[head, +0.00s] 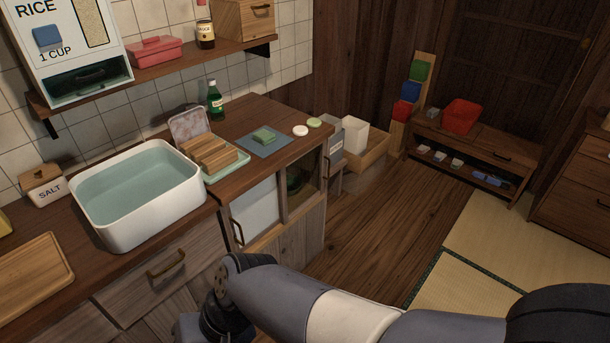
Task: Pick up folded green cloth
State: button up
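A small green folded item (264,136), which looks like the folded green cloth, lies on a flat blue-grey mat (283,149) on the wooden counter, right of the wooden blocks or loaves on a green tray. Nothing covers it. My arm reaches in from the lower right and bends down at the lower left, below the counter front. The gripper's fingers are out of frame, and the arm is well apart from the green item.
A white basin of water (112,238) and a tray (237,166) stand left of the mat. A green bottle (215,103) stands behind. Two small round items (300,131) lie to the right. A low bench with a red bin (462,116) stands beyond open wooden floor.

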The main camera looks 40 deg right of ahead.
aim_at(263, 136)
jog(key=z, duration=1.05)
jog(key=i+l+u, duration=0.3)
jog(key=i+l, duration=0.15)
jog(key=i, duration=0.2)
jog(key=i+l+u, duration=0.25)
jog(key=i+l, duration=0.35)
